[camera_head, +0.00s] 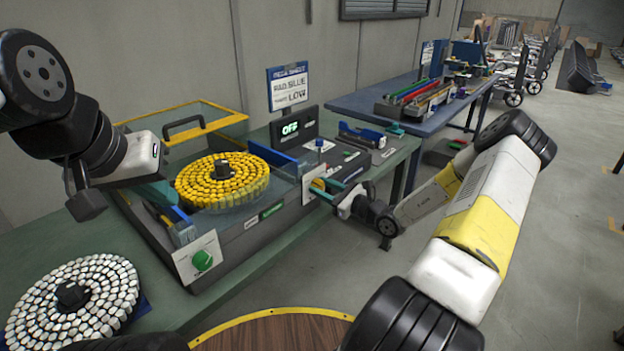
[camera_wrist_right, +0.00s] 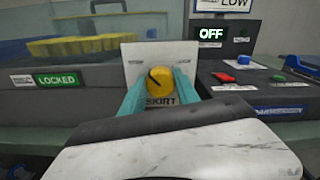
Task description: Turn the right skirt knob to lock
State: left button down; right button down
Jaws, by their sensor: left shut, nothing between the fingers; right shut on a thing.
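The right skirt knob is yellow with a dark pointer line; it sits on a white plate marked SKIRT (camera_wrist_right: 190,58), and the knob (camera_wrist_right: 161,80) shows in the right wrist view. In the head view the knob (camera_head: 318,184) is partly hidden by my fingers. My right gripper (camera_head: 327,190) is shut on it, and its teal fingers (camera_wrist_right: 160,88) flank the knob on both sides. A green sign reading LOCKED (camera_wrist_right: 57,79) is left of the plate. My left gripper (camera_head: 160,192) is shut and empty beside the yellow-filled round tray (camera_head: 222,205).
A green knob (camera_head: 202,260) is on the machine's front-left plate. The display (camera_head: 290,128) reads OFF. A red button (camera_wrist_right: 223,77) and a blue part lie right of the plate. A disc of whitish pieces (camera_head: 100,290) lies at the front left. Open floor is at the right.

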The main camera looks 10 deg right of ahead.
jog(key=m, duration=0.8)
jog(key=shift+d+m, duration=0.1)
jog(key=shift+m, duration=0.2)
jog(key=m, duration=0.4)
jog(key=shift+w+m, duration=0.1)
jog(key=shift+m, duration=0.2)
jog(key=shift+f+m, duration=0.1)
jog(key=shift+m, duration=1.7)
